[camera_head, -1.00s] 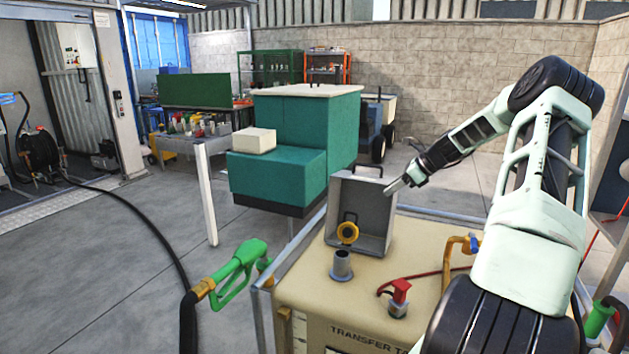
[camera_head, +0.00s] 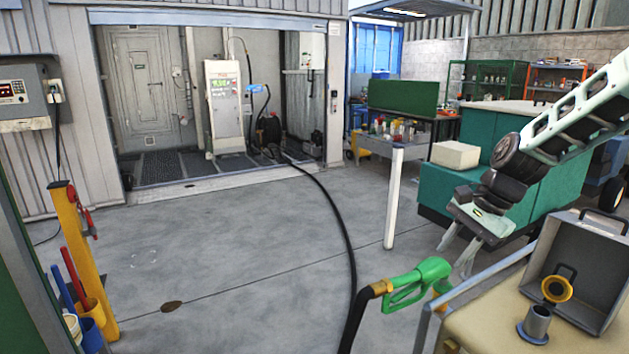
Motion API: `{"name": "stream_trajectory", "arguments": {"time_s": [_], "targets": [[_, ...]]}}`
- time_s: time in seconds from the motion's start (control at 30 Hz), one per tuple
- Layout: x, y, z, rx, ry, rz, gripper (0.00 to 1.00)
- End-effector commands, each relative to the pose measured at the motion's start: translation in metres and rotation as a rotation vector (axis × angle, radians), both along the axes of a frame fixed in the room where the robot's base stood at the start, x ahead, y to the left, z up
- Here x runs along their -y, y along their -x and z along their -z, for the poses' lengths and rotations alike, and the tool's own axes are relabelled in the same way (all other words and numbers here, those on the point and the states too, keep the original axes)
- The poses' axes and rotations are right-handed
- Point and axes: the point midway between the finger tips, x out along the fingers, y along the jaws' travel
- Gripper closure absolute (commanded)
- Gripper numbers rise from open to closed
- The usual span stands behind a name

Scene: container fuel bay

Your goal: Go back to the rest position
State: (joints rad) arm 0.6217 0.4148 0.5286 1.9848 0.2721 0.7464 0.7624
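My gripper (camera_head: 455,261) hangs from my arm at the right of the view, its fingers pointing down. The two fingers stand apart with nothing between them. It is in front of the teal cabinet (camera_head: 448,197) in the picture, above and to the right of the green fuel nozzle (camera_head: 416,281). The nozzle sits at the left side of the transfer tank, with a black hose (camera_head: 347,232) running back across the floor.
The tank top (camera_head: 490,335) at bottom right carries a grey open box (camera_head: 612,255), a yellow cap (camera_head: 557,289) and a filler neck (camera_head: 536,322). A white post (camera_head: 393,197) stands left of the cabinet. A yellow post (camera_head: 84,262) stands at left.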

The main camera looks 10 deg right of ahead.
Motion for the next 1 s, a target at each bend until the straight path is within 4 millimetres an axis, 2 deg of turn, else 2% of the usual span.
{"name": "stream_trajectory", "arguments": {"time_s": [0.03,0.1,0.2,0.3,0.4,0.5,0.6,0.7,0.83,1.0], "targets": [[-0.033,0.016,-0.002,0.014,0.037,-0.131,0.69],[-0.069,0.040,-0.003,0.036,0.084,-0.309,0.69],[-0.113,0.079,-0.005,0.074,0.143,-0.560,0.69],[-0.148,0.122,-0.006,0.114,0.195,-0.812,0.69],[-0.172,0.167,-0.006,0.158,0.242,-1.061,0.69],[-0.186,0.210,-0.005,0.203,0.279,-1.295,0.69],[-0.192,0.245,-0.003,0.240,0.306,-1.490,0.69],[-0.193,0.268,-0.002,0.271,0.323,-1.628,0.69],[-0.192,0.283,-0.001,0.291,0.334,-1.721,0.69],[-0.192,0.286,0.000,0.294,0.335,-1.741,0.69]]}}
